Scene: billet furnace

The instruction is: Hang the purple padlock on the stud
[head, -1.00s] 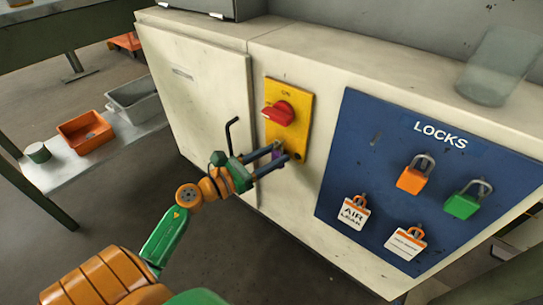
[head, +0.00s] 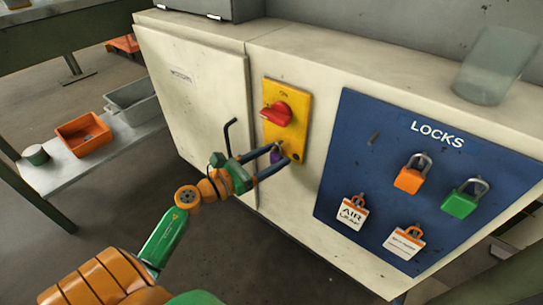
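The purple padlock (head: 277,156) is at the lower end of the yellow switch plate (head: 293,98), small and partly hidden by my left gripper. My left gripper (head: 284,153) has its two dark fingers spread on either side of the padlock, with a gap showing around it. The padlock seems to hang at the plate's lower part, but its shackle and what bears it are too small to tell. A bare stud (head: 373,138) sticks out of the upper left of the blue LOCKS board (head: 335,140). My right gripper is not in view.
The red switch handle (head: 277,114) sits just above my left gripper, and a black door handle (head: 229,135) is to its left. An orange padlock (head: 409,180), a green padlock (head: 460,204) and two tags (head: 352,213) hang on the board. A clear container (head: 490,70) stands on the cabinet top.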

